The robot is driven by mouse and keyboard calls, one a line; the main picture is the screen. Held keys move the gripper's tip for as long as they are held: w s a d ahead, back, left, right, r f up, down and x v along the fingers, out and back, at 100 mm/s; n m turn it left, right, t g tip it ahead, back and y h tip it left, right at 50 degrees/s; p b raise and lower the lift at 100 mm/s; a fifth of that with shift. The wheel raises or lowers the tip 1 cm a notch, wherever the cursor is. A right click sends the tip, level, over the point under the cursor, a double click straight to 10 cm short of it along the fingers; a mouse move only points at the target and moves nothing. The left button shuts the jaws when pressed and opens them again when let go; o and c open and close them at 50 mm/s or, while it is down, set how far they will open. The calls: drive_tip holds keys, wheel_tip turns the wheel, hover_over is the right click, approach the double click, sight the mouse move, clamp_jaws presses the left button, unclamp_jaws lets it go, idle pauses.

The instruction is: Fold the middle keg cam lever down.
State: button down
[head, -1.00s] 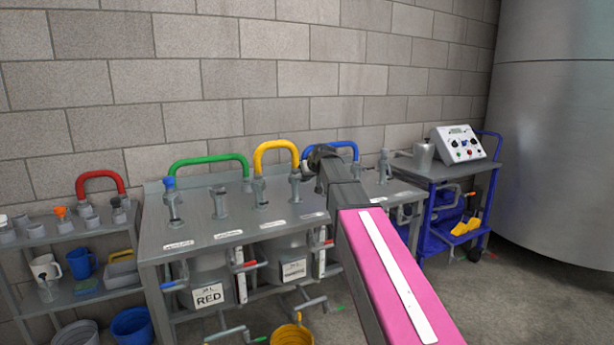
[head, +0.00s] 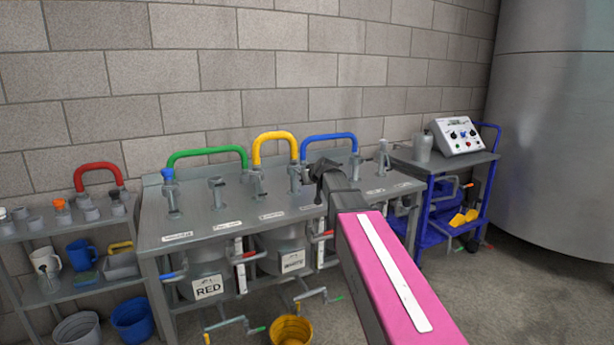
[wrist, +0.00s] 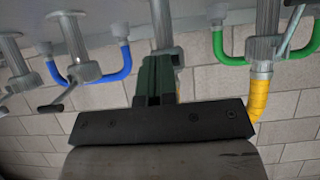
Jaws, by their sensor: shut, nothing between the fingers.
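A red-tipped lever (head: 247,257) sticks out beside the middle keg. I cannot tell for certain which lever is the middle keg's cam lever. My arm hides the bench's right front.
Green (head: 207,154), yellow (head: 274,137) and blue (head: 330,138) hoses arch at the bench's back. Several metal posts stand on top. A shelf (head: 70,232) is at left, a blue cart (head: 440,200) at right. A yellow bucket (head: 291,330) stands below.

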drive_tip(key=shift+w+a+f, duration=0.1)
drive_tip(key=shift+w+f, duration=0.05)
drive_tip(key=shift+f, duration=0.45)
drive_tip(key=shift+w+f, duration=0.1)
drive_tip(key=shift+f, duration=0.5)
drive_tip(key=shift+w+a+f, duration=0.1)
drive_tip(key=shift+w+f, duration=0.15)
drive_tip(key=shift+f, duration=0.3)
drive_tip(key=shift+w+a+f, duration=0.1)
drive_tip(key=shift+w+f, duration=0.15)
drive_tip(key=shift+f, duration=0.3)
drive_tip(key=shift+r, duration=0.15)
